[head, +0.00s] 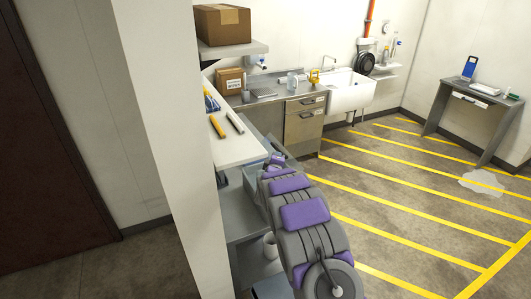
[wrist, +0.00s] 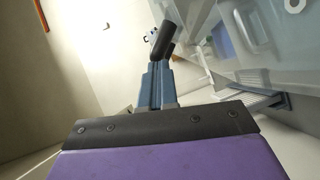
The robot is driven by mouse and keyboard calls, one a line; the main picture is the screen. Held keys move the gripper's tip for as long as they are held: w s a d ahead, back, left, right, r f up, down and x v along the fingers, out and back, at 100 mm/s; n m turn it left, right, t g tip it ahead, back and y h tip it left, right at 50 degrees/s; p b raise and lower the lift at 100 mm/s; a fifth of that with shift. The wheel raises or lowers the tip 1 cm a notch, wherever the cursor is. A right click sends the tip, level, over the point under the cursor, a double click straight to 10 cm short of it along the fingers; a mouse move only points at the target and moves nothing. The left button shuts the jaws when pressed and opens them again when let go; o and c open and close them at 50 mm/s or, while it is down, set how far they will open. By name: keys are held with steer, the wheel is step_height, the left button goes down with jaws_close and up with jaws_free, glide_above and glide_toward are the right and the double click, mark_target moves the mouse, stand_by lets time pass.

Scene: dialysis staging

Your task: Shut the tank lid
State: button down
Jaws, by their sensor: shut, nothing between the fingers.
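My gripper (wrist: 160,45) shows in the wrist view with its dark fingertips together and nothing between them. A translucent pale-blue container (wrist: 215,50), which looks like the tank, fills the upper right of that view, just right of the fingertips. I cannot tell whether they touch it. I cannot clearly make out its lid or the lid's angle. In the head view, my grey and purple arm reaches away beside the white shelf, and my gripper (head: 276,160) is small at its far end. A grey-blue bin edge (head: 250,141) shows behind it, and the arm hides most of it.
A white shelf (head: 235,150) with yellow and blue items is close left of my arm, by a white wall end (head: 165,110). A grey lower shelf (head: 245,215) holds a white container (head: 270,245). A sink (head: 349,92) stands behind. The striped floor on the right is open.

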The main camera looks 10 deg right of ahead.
mark_target(291, 165)
steer(key=d+f+m, duration=0.1)
steer(key=d, duration=0.1)
steer(key=w+d+f+m+g+y, duration=0.1)
steer(key=d+f, duration=0.1)
steer(key=d+f+m+y, duration=0.1)
steer(key=d+f, duration=0.1)
steer(key=shift+w+d+g, duration=0.15)
steer(key=shift+d+g, duration=0.1)
steer(key=shift+g, duration=0.05)
steer(key=d+f, duration=0.3)
steer(key=f, duration=0.2)
steer(key=shift+w+f, duration=0.35)
steer(key=shift+w, duration=0.05)
